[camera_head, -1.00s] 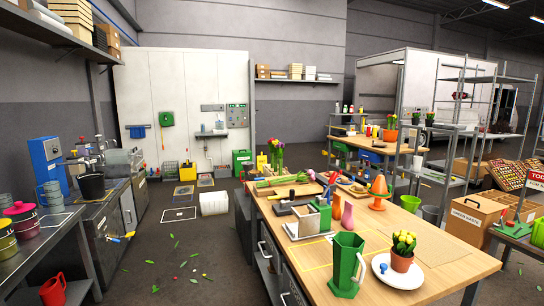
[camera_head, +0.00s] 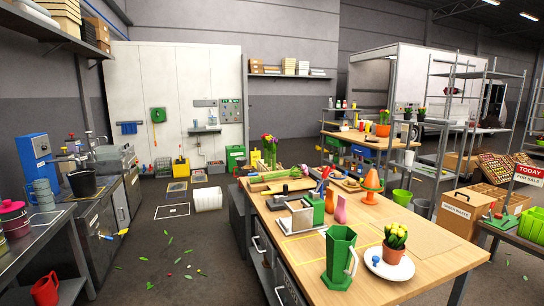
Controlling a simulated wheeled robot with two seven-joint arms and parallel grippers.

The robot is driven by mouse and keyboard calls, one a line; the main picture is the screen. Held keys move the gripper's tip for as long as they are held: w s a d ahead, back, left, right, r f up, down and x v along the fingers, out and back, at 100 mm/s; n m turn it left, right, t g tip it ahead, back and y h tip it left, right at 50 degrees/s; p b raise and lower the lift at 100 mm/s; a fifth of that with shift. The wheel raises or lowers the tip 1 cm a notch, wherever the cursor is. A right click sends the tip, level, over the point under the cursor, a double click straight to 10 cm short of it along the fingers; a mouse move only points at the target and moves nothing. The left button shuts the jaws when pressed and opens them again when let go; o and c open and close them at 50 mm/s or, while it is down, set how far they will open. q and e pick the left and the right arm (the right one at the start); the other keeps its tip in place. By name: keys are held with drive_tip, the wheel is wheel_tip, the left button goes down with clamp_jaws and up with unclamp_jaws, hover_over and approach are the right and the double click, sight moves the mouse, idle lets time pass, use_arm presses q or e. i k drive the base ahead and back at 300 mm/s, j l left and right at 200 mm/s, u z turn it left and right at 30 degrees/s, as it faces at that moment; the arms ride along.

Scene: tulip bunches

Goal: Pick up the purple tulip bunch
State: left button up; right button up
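A tulip bunch with purple, pink and yellow heads (camera_head: 269,148) stands upright at the far end of the wooden worktable (camera_head: 420,245) in the head view. Its lower part is partly hidden by things on the table, and I cannot tell what holds it. The purple heads are small at this distance, and I cannot tell whether they form a separate bunch. Neither of my grippers is in view.
On the near table end stand a green pitcher (camera_head: 340,258) and a white plate (camera_head: 388,267) with potted yellow tulips (camera_head: 396,243). Open floor (camera_head: 160,245) lies left of the table, with scattered leaves.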

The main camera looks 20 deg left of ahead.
sight(273, 147)
drive_tip(key=i+j+u, duration=0.2)
drive_tip(key=i+j, duration=0.2)
drive_tip(key=i+j+u, duration=0.55)
drive_tip(key=u, duration=0.25)
drive_tip(key=i+j+u, duration=0.1)
drive_tip(key=i+u, duration=0.3)
drive_tip(key=i, duration=1.3)
drive_tip(key=i+j+z, duration=0.1)
drive_tip(key=i+z, duration=0.3)
drive_tip(key=i+j+z, duration=0.2)
drive_tip(key=i+z, duration=0.15)
drive_tip(key=i+j+z, duration=0.4)
